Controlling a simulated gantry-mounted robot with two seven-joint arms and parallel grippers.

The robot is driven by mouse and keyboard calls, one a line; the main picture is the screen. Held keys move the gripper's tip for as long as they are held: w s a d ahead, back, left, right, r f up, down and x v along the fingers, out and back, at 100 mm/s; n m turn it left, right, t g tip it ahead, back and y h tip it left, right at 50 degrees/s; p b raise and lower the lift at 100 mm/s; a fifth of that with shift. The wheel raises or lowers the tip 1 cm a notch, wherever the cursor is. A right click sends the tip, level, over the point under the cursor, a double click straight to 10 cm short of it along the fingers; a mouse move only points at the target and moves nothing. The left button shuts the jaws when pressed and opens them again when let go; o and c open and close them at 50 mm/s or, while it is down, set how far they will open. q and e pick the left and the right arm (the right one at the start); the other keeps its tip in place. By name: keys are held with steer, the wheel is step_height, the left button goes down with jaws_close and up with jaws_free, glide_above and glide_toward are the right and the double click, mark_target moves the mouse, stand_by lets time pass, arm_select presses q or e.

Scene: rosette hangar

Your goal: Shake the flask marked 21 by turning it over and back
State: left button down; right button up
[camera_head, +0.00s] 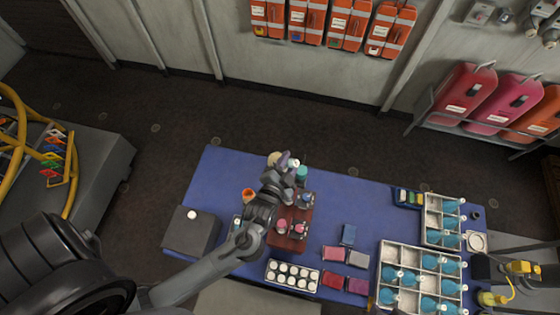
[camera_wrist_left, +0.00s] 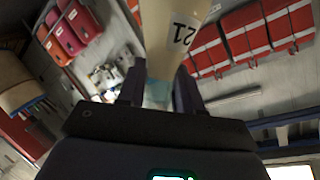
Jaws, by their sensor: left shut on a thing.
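My left gripper (camera_head: 283,167) is shut on a cream flask (camera_head: 274,158) above the blue table. In the left wrist view, the flask (camera_wrist_left: 172,40) stands between the gripper's two fingers (camera_wrist_left: 158,92), with a pale blue part at the grip. Its white label reads 21 and appears turned sideways. The flask's exact tilt cannot be told; the gripper hides much of it in the head view. My right gripper is not in view.
A dark red rack (camera_head: 286,241) with pink-topped flasks stands below the gripper. A teal-topped item (camera_head: 301,174) is close beside it. A white tray (camera_head: 292,276), a grey box (camera_head: 190,232) and crates of blue flasks (camera_head: 419,250) are around. The table's upper left (camera_head: 225,170) is clear.

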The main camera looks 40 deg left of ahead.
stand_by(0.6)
arm_select(q)
steer(key=shift+m+y, duration=0.6)
steer(key=shift+m, duration=0.5)
steer(key=m+t+y, duration=0.1)
steer(key=m, duration=0.2)
steer(key=shift+t, duration=0.3)
steer(key=m+t, duration=0.1)
steer(key=m, duration=0.2)
steer(key=m+t, duration=0.1)
steer(key=m, duration=0.3)
steer(key=shift+t+y, duration=0.3)
steer(key=shift+t, duration=0.1)
steer(key=n+g, duration=0.2)
steer(key=n, duration=0.3)
steer(key=n+g, duration=0.1)
steer(key=n, duration=0.1)
steer(key=n+h, duration=0.1)
steer(key=n, duration=0.1)
steer(key=shift+n+g+h, duration=0.3)
steer(key=shift+g, duration=0.1)
steer(key=n+h, duration=0.1)
steer(key=n, duration=0.1)
steer(key=shift+n+g, duration=0.4)
